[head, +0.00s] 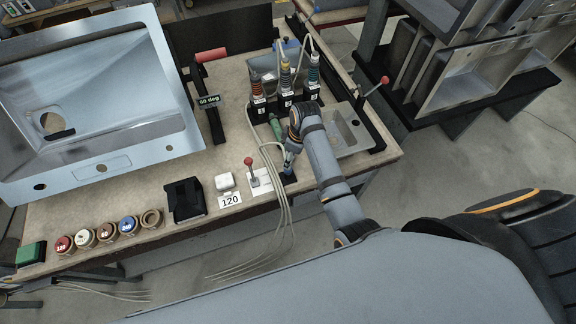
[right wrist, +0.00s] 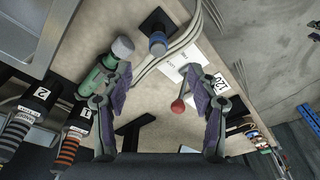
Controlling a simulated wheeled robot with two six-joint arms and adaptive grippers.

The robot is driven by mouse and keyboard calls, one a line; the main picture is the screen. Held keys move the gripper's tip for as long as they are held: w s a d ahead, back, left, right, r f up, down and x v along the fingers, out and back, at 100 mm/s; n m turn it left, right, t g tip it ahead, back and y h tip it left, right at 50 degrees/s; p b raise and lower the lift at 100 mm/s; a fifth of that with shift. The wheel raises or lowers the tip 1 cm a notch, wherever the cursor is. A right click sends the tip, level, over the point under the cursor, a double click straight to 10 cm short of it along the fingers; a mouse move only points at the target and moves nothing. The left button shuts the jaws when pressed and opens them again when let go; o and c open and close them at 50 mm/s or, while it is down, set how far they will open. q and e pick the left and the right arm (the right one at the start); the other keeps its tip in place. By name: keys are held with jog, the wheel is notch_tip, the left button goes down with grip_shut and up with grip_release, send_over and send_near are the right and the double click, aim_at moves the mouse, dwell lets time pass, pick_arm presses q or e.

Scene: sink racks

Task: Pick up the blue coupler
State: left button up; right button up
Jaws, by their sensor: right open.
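In the right wrist view, a short blue cylinder with a grey band, which looks like the blue coupler (right wrist: 157,43), stands on a black square plate (right wrist: 158,22). It is beyond my right gripper's fingertips, roughly midway between them, and not between the fingers. My right gripper (right wrist: 158,78) is open and empty. In the head view my right gripper (head: 290,152) is low over the bench's front edge, above the black plate (head: 287,178); the coupler is mostly hidden there. My left gripper is not in view.
A red-knobbed lever (head: 248,161) stands left of the gripper; its knob also shows in the right wrist view (right wrist: 178,106). A green tool (right wrist: 105,70) is near the left finger. Pale hoses (head: 275,180) run over the edge. Numbered connectors (head: 285,95) stand behind; the sink (head: 100,85) is left.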

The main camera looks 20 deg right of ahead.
jog(key=f, duration=0.4)
jog(key=shift+a, duration=0.25)
jog(key=shift+w+f+p, duration=0.3)
jog(key=shift+f+p, duration=0.1)
jog(key=shift+f, duration=0.15)
jog(key=shift+w+a+f+p, duration=0.1)
jog(key=shift+w+f, duration=0.05)
jog(key=shift+f, duration=0.6)
jog(key=shift+w+a+f+p, duration=0.1)
jog(key=shift+f, duration=0.7)
jog(key=shift+w+a+f+p, duration=0.1)
jog(key=shift+w+f, duration=0.05)
jog(key=shift+f, duration=0.6)
jog(key=c, duration=1.2)
jog(key=shift+r, duration=0.1)
